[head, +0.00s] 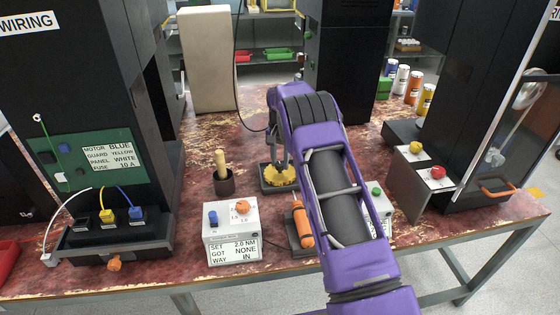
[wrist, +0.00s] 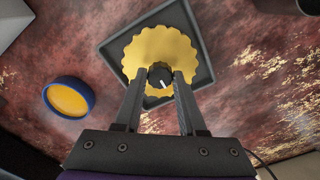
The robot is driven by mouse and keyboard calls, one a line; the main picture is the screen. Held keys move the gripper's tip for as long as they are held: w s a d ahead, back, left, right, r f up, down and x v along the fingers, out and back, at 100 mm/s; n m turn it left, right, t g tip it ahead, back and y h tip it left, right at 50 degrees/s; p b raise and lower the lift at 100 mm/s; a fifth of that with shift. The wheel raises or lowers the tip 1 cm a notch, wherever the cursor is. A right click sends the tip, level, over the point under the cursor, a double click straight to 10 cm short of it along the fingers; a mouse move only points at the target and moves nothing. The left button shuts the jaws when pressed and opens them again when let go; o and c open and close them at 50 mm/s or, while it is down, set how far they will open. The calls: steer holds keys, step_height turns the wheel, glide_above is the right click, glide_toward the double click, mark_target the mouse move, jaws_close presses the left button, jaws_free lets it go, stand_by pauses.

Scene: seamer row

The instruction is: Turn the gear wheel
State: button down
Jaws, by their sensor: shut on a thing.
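The yellow gear wheel (head: 279,174) lies flat on a dark square base on the bench in the head view. In the wrist view the gear wheel (wrist: 150,48) fills the upper middle, with a black knob (wrist: 160,78) bearing a white mark near its front edge. My gripper (wrist: 160,80) is shut on the black knob, one finger on each side. In the head view my gripper (head: 276,160) comes down on the gear wheel from above, and my purple arm hides part of the area to the right.
A white meter box (head: 232,222) reading "SET 2.0 NM, GOT NONE, WAY IN" stands in front. An orange-handled screwdriver (head: 302,222) is beside it. A blue-rimmed yellow disc (wrist: 69,98) lies left in the wrist view.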

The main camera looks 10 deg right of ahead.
steer(key=m, duration=0.4)
steer(key=shift+m, duration=0.3)
steer(key=m, duration=0.3)
steer(key=shift+m, duration=0.3)
steer(key=m, duration=0.3)
steer(key=shift+m, duration=0.3)
steer(key=m, duration=0.3)
steer(key=shift+m+p, duration=0.3)
steer(key=m, duration=0.3)
steer(key=shift+m, duration=0.4)
steer(key=m, duration=0.8)
steer(key=shift+p, duration=0.35)
steer(key=shift+m+p, duration=0.5)
steer(key=shift+m, duration=1.2)
